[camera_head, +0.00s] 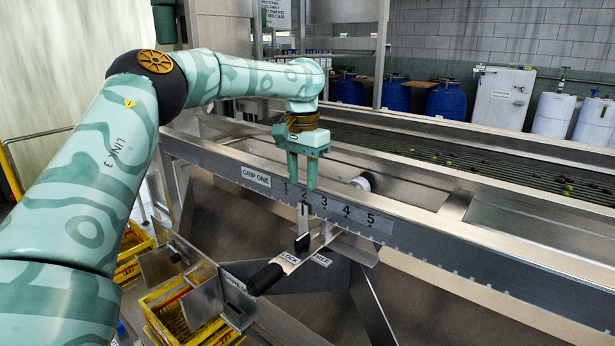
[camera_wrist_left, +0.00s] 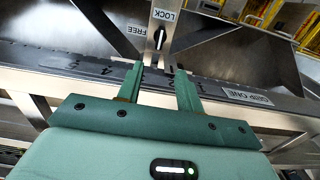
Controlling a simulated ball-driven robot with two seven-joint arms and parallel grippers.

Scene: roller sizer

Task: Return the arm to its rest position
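My left arm comes in from the left of the head view and reaches over the long metal rail. Its left gripper (camera_head: 302,184) points down just above the numbered scale (camera_head: 345,210), near number 2. In the wrist view the two green fingers of the left gripper (camera_wrist_left: 160,72) are apart, with no object visibly held between them. A metal lever with a black knob (camera_head: 302,243) stands below the scale, near the LOCK and FREE labels. The knob also shows in the wrist view (camera_wrist_left: 160,38), beyond the fingertips. My right gripper is not in view.
A black handle (camera_head: 265,279) sticks out at the front of the lever. A yellow crate (camera_head: 172,312) stands low under the metal chutes. A roller bed (camera_head: 480,165) with small fruit lies behind the rail, and blue barrels (camera_head: 445,102) stand farther back.

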